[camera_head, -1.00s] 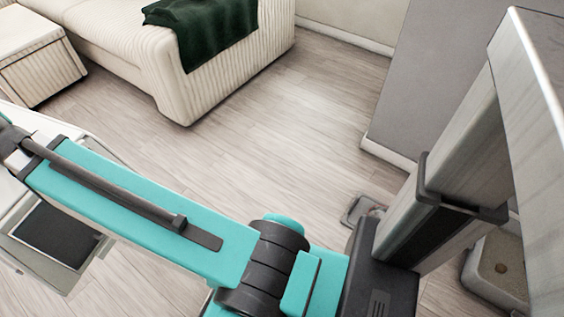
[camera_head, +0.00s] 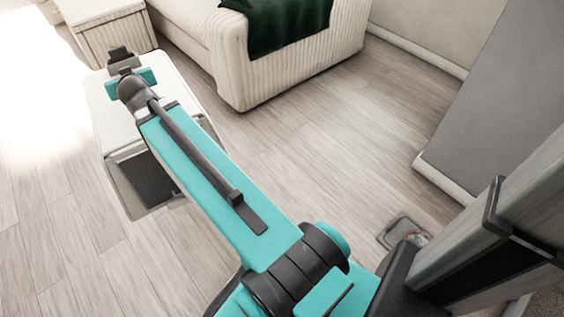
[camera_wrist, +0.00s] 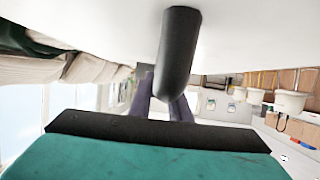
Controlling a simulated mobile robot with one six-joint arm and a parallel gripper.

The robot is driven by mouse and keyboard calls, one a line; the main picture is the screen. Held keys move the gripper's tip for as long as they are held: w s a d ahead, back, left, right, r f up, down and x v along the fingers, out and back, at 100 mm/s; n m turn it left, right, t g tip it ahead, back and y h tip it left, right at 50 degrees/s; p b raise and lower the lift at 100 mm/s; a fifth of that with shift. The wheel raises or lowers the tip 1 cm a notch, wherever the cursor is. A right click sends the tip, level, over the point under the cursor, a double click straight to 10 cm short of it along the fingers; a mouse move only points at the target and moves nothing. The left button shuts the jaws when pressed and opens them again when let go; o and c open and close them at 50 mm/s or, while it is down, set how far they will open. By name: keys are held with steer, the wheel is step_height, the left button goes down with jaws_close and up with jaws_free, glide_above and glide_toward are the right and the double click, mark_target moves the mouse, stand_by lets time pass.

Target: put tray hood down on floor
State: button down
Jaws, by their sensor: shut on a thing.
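The tray hood (camera_head: 112,131) is a large white box with a dark flap-like panel (camera_head: 150,180) in its near end. It is at the left of the head view, under the far end of my arm. My gripper (camera_head: 120,57) is above its top and shut on it. The wrist view shows the dark fingers (camera_wrist: 165,103) close to a thick black bar (camera_wrist: 178,55), with the hood's white surface (camera_wrist: 85,18) filling the top. The exact grip is hard to see. I cannot tell whether the hood touches the floor.
A cream ribbed sofa (camera_head: 235,75) with a dark green throw (camera_head: 287,24) stands at the back, beside a matching ottoman (camera_head: 110,35). A grey wall (camera_head: 500,120) is at the right. A small grey tray (camera_head: 401,231) lies near my column. Wooden floor (camera_head: 330,140) is open between them.

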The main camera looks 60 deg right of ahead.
steer(key=s+d+f+m+g+h+b, duration=0.25)
steer(key=s+d+f, duration=0.4)
steer(key=d, duration=0.45)
steer(key=s+d+f+m+g+h+b, duration=0.25)
steer(key=s+d+f, duration=0.45)
steer(key=d, duration=0.4)
steer(key=s+d+f+m+g+h+b, duration=0.15)
steer(key=s+d+f+m, duration=0.3)
steer(key=s+d, duration=0.5)
steer(key=s+d+f+m+g+b, duration=0.2)
steer(key=s+d+f, duration=0.3)
steer(key=s, duration=0.6)
steer(key=s+d+f+m+g+h+b, duration=0.1)
steer(key=s+d+f+g, duration=0.3)
steer(key=s, duration=0.8)
steer(key=s+d+f+m+g+b, duration=0.3)
steer(key=s+d+f, duration=0.5)
steer(key=s, duration=0.3)
steer(key=shift+s+d+m+h+b, duration=0.3)
steer(key=shift+d+m+h+b, duration=0.05)
steer(key=shift+d+m+b, duration=0.2)
steer(key=shift+w+d+g, duration=0.1)
steer(key=shift+d+g, duration=0.05)
steer(key=shift+g, duration=0.1)
steer(key=w+d+f+b, duration=0.1)
steer(key=w+d+b, duration=0.2)
steer(key=w+d, duration=0.6)
steer(key=shift+d, duration=1.35)
steer(key=shift+w+d+f, duration=0.1)
steer(key=shift+f, duration=0.05)
